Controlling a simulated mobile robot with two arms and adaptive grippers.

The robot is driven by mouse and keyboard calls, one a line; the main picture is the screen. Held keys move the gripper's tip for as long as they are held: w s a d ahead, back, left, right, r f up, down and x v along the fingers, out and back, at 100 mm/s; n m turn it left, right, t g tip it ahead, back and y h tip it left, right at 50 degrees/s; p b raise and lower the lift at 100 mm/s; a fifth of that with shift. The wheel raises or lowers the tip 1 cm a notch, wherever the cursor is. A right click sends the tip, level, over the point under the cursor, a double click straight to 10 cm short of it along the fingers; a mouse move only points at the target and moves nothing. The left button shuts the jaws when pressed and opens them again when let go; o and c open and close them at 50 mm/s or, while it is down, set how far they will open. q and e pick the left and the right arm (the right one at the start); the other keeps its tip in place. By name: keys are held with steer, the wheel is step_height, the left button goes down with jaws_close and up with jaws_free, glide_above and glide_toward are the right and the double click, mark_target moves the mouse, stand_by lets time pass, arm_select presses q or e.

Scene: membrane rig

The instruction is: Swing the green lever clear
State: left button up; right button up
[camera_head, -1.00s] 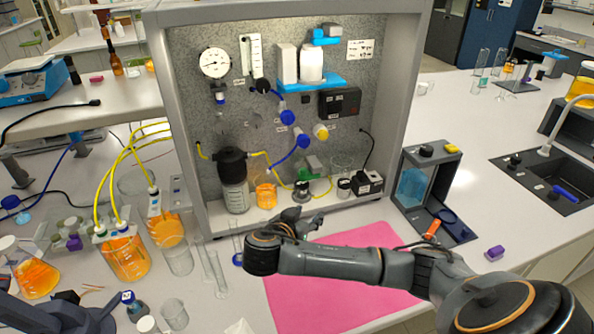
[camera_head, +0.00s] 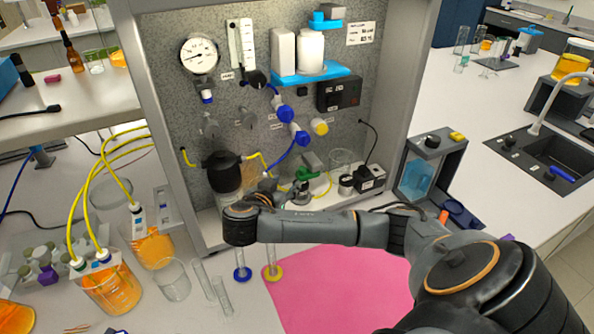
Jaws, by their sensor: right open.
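The green lever (camera_head: 311,165) shows low on the rig's back panel, right of centre, above a small dark fitting (camera_head: 302,192) on the rig floor. My right arm reaches in from the right across the front of the rig. My right gripper (camera_head: 268,184) is open, pointing into the rig, left of the green lever and apart from it in the picture. Its fingers are small and partly hidden behind my wrist. My left gripper does not show.
A dark-capped jar (camera_head: 224,172) stands close left of my right gripper. Blue-knobbed valves (camera_head: 285,114) and a blue tube are above it. A black box (camera_head: 370,178) sits to the lever's right. A pink mat (camera_head: 340,290) lies in front.

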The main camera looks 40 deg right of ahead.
mark_target(301, 172)
steer(key=b+x, duration=0.1)
steer(key=x, duration=0.2)
steer(key=b+x, duration=0.2)
steer(key=x, duration=0.2)
steer(key=b+x, duration=0.2)
steer(key=x, duration=0.1)
steer(key=shift+d+f, duration=0.2)
steer(key=shift+f, duration=0.35)
steer(key=shift+w+d+f+b, duration=0.15)
steer(key=shift+w+d+b, duration=0.2)
steer(key=shift+d, duration=0.25)
steer(key=shift+c, duration=0.2)
jaws_close()
